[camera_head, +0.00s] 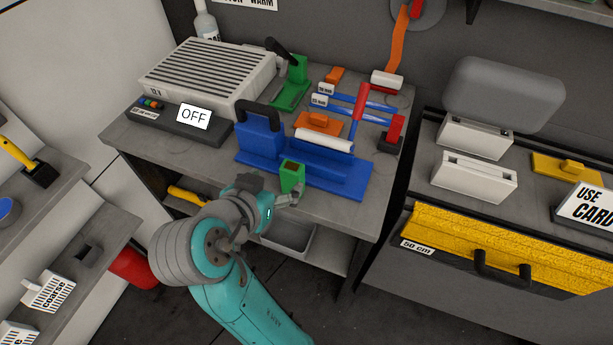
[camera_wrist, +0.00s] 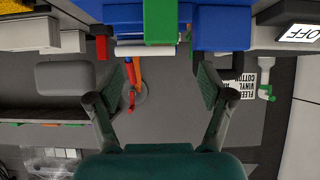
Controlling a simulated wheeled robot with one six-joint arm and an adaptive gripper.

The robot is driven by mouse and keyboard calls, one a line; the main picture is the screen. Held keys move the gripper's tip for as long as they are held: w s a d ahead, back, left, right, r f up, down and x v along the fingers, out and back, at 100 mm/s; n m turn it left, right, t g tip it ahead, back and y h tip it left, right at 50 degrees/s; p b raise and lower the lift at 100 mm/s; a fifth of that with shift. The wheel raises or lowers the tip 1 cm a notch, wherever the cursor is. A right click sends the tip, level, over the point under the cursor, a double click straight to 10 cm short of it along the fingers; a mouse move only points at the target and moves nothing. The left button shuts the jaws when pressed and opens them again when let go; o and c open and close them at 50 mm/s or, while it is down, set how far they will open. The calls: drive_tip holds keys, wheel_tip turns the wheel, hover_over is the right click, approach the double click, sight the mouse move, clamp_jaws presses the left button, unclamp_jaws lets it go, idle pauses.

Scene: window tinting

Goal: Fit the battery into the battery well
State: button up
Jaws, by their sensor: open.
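A small upright green block (camera_head: 291,177) with a darker square top stands at the front of the bench, against the blue tool (camera_head: 258,138). It looks like the battery, but I cannot tell for sure. My gripper (camera_head: 277,188) is open and close to the block at the bench's front edge. In the wrist view the green block (camera_wrist: 160,22) is lined up with the gap between my open fingers (camera_wrist: 163,78), and no contact shows. I cannot make out the battery well for certain. A dark square recess (camera_head: 87,254) shows on the left shelf.
A ribbed grey unit (camera_head: 208,76) and an OFF sign (camera_head: 194,117) stand on the bench's left side. A white roller (camera_head: 324,139), an orange block (camera_head: 318,122) and a red-handled tool (camera_head: 361,102) crowd the right. A grey bin (camera_head: 290,237) sits below.

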sight(291, 168)
drive_tip(key=x, duration=0.4)
drive_tip(key=shift+w+d+r, duration=0.1)
drive_tip(key=shift+w+r, duration=0.05)
drive_tip(key=shift+x, duration=2.9)
clamp_jaws()
